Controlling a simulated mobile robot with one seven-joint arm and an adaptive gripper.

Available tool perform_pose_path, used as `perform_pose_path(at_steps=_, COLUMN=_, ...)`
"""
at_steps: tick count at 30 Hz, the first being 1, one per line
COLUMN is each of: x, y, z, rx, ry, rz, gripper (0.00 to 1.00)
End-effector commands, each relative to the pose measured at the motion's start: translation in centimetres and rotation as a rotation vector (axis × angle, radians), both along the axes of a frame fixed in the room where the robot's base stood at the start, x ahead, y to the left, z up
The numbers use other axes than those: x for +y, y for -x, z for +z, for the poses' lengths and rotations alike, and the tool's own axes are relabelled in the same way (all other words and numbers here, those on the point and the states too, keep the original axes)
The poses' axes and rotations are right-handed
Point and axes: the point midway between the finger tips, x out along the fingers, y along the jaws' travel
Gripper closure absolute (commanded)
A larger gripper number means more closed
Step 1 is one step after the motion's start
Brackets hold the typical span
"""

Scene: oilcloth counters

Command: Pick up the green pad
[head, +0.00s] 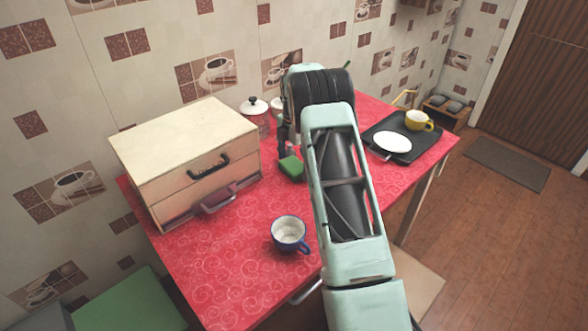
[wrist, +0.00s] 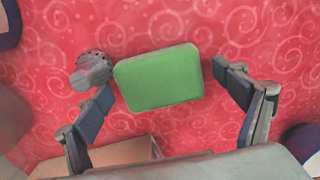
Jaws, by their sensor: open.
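The green pad (wrist: 158,78) lies on the red patterned tablecloth. In the wrist view it is a rounded block between the two open fingers of my gripper (wrist: 164,92), nearer the left finger and apart from the right one. In the head view the pad (head: 291,168) shows beside my gripper (head: 284,146), partly hidden by my arm. My gripper is open and holds nothing. I cannot tell the exact height of the fingers above the cloth.
A small grey round object (wrist: 92,70) sits close to the left finger. A wooden drawer box (head: 180,150) stands left, a blue mug (head: 289,233) in front. A lidded jar (head: 255,112) stands behind.

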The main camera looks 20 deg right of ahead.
Motion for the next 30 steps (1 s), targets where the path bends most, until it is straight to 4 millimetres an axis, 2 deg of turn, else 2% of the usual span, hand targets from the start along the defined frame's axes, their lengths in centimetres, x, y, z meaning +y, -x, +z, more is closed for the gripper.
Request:
perform_pose_path(at_steps=1, x=0.0, y=0.0, z=0.0, rx=0.0, ry=0.0, rz=0.0, gripper=0.11)
perform_pose_path(at_steps=10, x=0.0, y=0.0, z=0.0, rx=0.0, ry=0.0, rz=0.0, gripper=0.42)
perform_pose_path(at_steps=23, x=0.0, y=0.0, z=0.7, rx=-0.001, ry=0.0, rz=-0.001, gripper=0.42)
perform_pose_path(at_steps=29, x=0.0, y=-0.1, z=3.3, rx=-0.004, ry=0.0, rz=0.0, gripper=0.42)
perform_pose_path(at_steps=30, x=-0.6, y=0.4, z=3.9, rx=-0.001, ry=0.001, rz=-0.003, gripper=0.42)
